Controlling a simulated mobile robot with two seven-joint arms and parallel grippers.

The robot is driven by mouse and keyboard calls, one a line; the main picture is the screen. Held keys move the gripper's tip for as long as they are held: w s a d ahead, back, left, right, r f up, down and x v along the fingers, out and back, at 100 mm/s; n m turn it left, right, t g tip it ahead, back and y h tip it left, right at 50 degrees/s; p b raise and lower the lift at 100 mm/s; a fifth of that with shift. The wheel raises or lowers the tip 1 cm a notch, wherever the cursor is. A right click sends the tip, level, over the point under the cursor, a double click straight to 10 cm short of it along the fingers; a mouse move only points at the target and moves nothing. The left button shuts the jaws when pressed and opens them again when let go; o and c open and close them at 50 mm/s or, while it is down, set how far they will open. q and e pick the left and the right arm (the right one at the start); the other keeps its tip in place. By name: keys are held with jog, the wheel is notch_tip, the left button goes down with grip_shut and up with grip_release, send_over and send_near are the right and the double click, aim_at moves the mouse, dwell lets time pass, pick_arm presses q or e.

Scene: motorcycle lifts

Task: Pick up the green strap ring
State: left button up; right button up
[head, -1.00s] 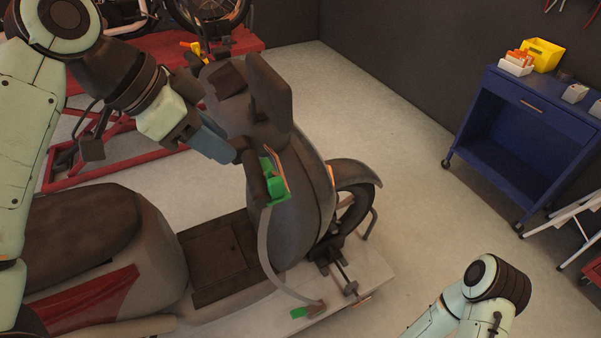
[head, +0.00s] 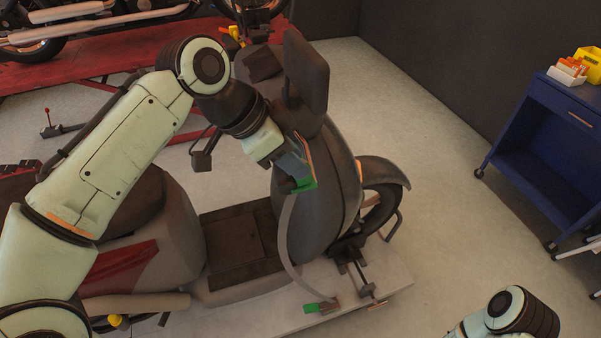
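The strap curves down to a second green piece (head: 313,307) near the lift platform's front. My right arm's joint shows at the bottom right; its gripper is out of view.
The grey scooter (head: 318,190) stands on a pale lift platform (head: 385,270). A red lift (head: 110,62) with a motorcycle is behind. A blue cabinet (head: 545,130) stands at right, with free floor between.

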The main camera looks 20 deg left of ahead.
pick_arm(q)
jog(key=shift+x, duration=0.9)
jog(key=shift+s+d, duration=0.1)
jog(key=shift+c, duration=0.3)
grip_shut()
